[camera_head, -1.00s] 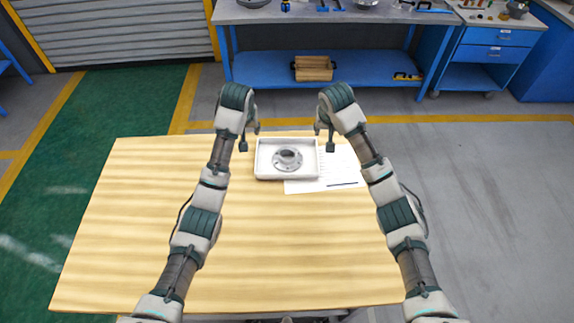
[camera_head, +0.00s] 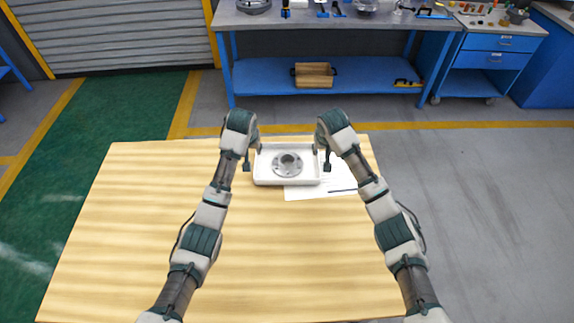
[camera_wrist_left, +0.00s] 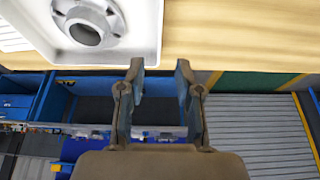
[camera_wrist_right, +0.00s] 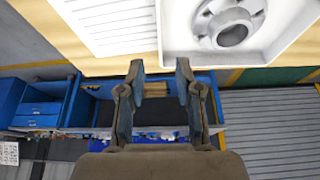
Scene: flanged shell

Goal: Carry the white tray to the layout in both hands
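The white tray (camera_head: 259,179) stands on the wooden table near its far edge, with a grey flanged shell (camera_head: 288,164) inside. A white printed sheet (camera_head: 310,191), perhaps the layout, lies beside the tray and partly under or behind it. My left gripper (camera_head: 252,158) is at the tray's left wall and my right gripper (camera_head: 321,158) at its right wall. Both are open, with gaps between the fingers in the left wrist view (camera_wrist_left: 160,66) and right wrist view (camera_wrist_right: 159,66). Each gap lines up with a tray wall; contact cannot be told.
The wooden table (camera_head: 130,220) is bare on the left and in front. A blue workbench (camera_head: 260,75) with tools and a wooden box (camera_head: 314,75) stands beyond a strip of floor.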

